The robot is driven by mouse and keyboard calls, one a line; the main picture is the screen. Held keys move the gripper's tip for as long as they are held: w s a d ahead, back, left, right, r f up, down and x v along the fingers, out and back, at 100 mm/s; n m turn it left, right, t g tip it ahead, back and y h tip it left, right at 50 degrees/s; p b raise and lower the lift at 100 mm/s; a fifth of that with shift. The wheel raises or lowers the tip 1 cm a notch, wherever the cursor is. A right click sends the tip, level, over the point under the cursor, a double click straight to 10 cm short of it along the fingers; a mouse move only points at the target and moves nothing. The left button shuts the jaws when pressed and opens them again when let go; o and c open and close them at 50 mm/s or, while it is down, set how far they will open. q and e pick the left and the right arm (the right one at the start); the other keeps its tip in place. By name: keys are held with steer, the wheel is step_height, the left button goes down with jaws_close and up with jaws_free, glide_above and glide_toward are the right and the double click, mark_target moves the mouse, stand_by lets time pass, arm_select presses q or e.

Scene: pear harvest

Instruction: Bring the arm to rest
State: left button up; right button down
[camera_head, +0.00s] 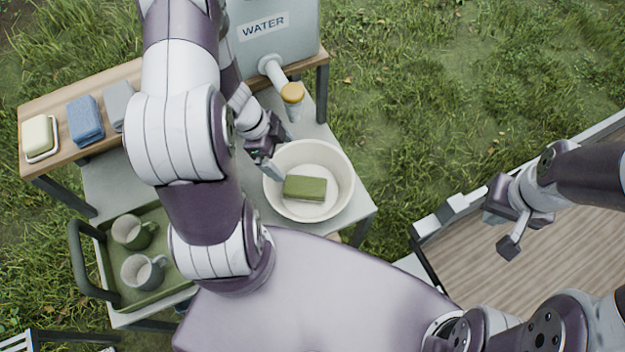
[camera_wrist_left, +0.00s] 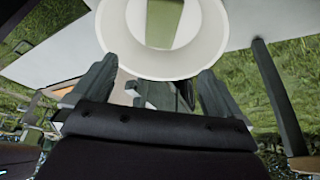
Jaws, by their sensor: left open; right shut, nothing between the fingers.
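My left arm comes in from the upper left, and my left gripper (camera_head: 268,158) is at the left rim of a white bowl (camera_head: 338,203). It is open, with nothing between its fingers. In the left wrist view the fingers of my left gripper (camera_wrist_left: 154,88) stand apart just below the bowl (camera_wrist_left: 112,32); I cannot tell whether they touch it. A green sponge (camera_head: 305,188) lies in the bowl and partly shows in the wrist view (camera_wrist_left: 187,22). My right gripper (camera_head: 510,238) is shut and empty above a wooden surface at the right.
A water tank (camera_head: 280,42) with a tap stands behind the bowl. A wooden shelf (camera_head: 62,95) at the left holds soap and folded cloths. A green tray (camera_head: 165,297) with two mugs is at lower left. A slatted wooden deck (camera_head: 560,265) lies at the right; grass surrounds everything.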

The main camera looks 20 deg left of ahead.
arm_select(q)
steer(key=v, duration=0.2)
steer(key=shift+a+r, duration=0.2)
steer(key=shift+r, duration=0.1)
steer(key=s+a+r+n+y+b, duration=0.15)
steer(key=a+r+n+y, duration=0.35)
steer(key=n, duration=0.6)
steer(key=s+d+r+n+b, duration=0.1)
steer(key=d+r+n+b, duration=0.2)
steer(key=d, duration=1)
steer(key=shift+d+r+n+h+b, duration=0.15)
steer(key=shift+n+h+b, duration=0.25)
steer(key=shift+b, duration=0.05)
steer(key=shift+s, duration=0.1)
